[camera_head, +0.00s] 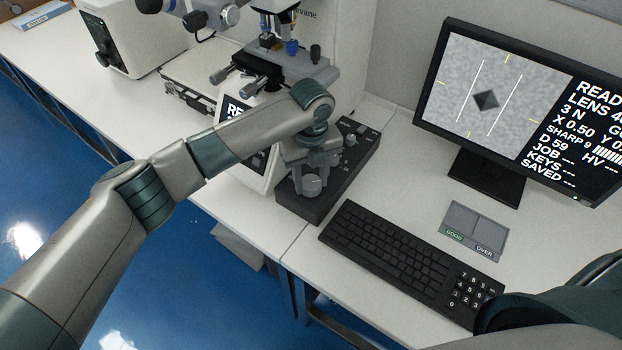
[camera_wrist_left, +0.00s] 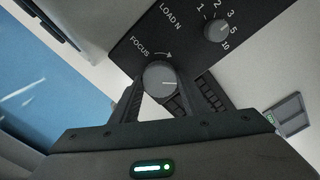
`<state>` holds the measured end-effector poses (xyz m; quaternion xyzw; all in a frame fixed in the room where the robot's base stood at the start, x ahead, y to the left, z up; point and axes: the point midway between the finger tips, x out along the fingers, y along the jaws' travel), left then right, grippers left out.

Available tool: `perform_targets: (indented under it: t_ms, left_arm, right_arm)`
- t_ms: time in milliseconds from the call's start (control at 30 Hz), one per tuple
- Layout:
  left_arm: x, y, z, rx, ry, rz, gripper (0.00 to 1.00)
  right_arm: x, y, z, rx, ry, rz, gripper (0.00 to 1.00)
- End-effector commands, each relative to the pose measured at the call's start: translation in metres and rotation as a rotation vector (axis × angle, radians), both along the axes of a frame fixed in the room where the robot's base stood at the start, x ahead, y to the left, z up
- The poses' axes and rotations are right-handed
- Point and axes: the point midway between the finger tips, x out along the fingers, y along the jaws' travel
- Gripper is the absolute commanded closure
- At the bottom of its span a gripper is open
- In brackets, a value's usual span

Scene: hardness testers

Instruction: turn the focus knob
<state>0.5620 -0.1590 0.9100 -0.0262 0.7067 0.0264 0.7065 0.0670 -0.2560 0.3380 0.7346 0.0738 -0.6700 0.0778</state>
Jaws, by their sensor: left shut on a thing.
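The focus knob (camera_wrist_left: 158,74) is a round grey knob with a white pointer line, on a dark control box (camera_head: 360,160). The word FOCUS and a curved arrow are printed beside it. My left gripper (camera_wrist_left: 159,84) is shut on the knob, one finger on each side. In the head view my left gripper (camera_head: 309,175) reaches down over the near end of the box, with the round knob (camera_head: 312,187) at its tips. The monitor (camera_head: 488,100) shows a dark diamond mark between two white lines and text with SHARP 9. My right gripper is not in view.
A LOAD N knob (camera_wrist_left: 216,29) sits on the same box. A keyboard (camera_head: 390,255) lies close to the right of the box, and a grey pad (camera_head: 475,230) marked GOOD and OVER beyond it. The tester (camera_head: 285,60) stands behind. My right arm shows at lower right.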

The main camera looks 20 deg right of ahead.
Motion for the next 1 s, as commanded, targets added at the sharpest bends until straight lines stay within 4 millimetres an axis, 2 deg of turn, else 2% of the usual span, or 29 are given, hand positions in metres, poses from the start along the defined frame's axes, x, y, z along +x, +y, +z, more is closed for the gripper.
perform_targets:
  t_ms: [200, 233, 300, 733, 867, 1000]
  left_arm:
    - [0.001, 0.0, 0.0, 0.0, -0.001, 0.002, 0.81]
    - [0.001, 0.0, 0.0, 0.0, -0.001, 0.002, 0.52]
    - [0.0, 0.0, 0.0, 0.0, -0.001, 0.002, 0.4]
    - [0.001, 0.0, 0.004, -0.001, -0.001, 0.002, 0.4]
    - [0.001, -0.001, 0.014, -0.003, -0.002, 0.002, 0.4]
    - [0.001, -0.001, 0.032, -0.003, -0.004, 0.0, 0.4]
  right_arm:
    - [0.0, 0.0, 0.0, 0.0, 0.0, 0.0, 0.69]
    - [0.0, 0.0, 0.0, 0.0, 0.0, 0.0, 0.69]
    - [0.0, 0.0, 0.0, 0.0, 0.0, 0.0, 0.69]
    - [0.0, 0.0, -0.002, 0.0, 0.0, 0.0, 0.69]
    - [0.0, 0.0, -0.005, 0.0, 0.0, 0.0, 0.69]
    - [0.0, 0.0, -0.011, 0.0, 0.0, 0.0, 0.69]
